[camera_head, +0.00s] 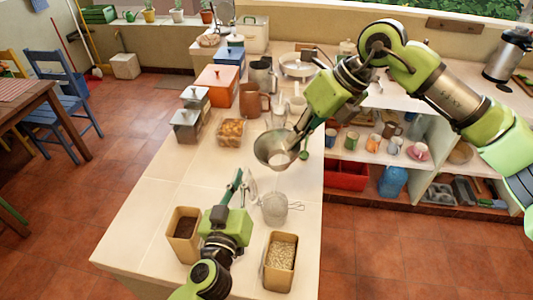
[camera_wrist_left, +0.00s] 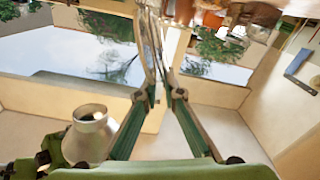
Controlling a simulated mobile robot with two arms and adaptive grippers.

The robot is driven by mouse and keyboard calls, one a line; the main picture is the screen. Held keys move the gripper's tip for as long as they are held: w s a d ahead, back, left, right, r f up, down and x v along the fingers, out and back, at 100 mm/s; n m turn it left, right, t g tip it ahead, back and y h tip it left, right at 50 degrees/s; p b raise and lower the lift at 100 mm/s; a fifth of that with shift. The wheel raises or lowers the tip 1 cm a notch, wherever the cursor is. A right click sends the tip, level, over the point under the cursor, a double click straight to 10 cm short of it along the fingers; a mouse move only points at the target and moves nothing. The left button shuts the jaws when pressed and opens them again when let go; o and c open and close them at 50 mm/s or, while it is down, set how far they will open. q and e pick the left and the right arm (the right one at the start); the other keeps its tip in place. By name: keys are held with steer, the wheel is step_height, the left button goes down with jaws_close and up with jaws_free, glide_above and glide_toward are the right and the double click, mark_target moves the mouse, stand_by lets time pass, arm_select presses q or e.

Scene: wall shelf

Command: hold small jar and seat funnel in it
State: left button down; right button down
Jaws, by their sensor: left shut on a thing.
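My left gripper (camera_head: 240,178) reaches up over the counter from the bottom of the head view. Its fingers are nearly together on a small clear glass thing, seemingly the small jar (camera_head: 251,185); the jar is hard to make out. In the left wrist view the fingers (camera_wrist_left: 158,45) close in toward the top. The metal funnel (camera_head: 272,148) hangs wide end up, above and to the right of the jar, apart from it. My right gripper (camera_head: 303,148) is at the funnel's right rim and seems shut on it. The funnel also shows in the left wrist view (camera_wrist_left: 90,134).
Wooden bins of dark grounds (camera_head: 184,236) and pale grains (camera_head: 281,262) stand on the near counter.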

arm_select(q)
steer(key=shift+f, duration=0.3)
steer(key=shift+s+f, duration=0.1)
steer(key=shift+f, duration=0.05)
arm_select(e)
step_height(320, 180, down, 16)
steer(key=w+g+y, duration=0.1)
steer(key=shift+f+m+g, duration=0.15)
steer(key=shift+m+g, duration=0.15)
steer(key=shift+f, duration=0.2)
stand_by(0.7)
steer(key=shift+f, duration=0.6)
stand_by(1.0)
steer(key=c, duration=2.2)
jaws_free()
steer(key=o, duration=0.4)
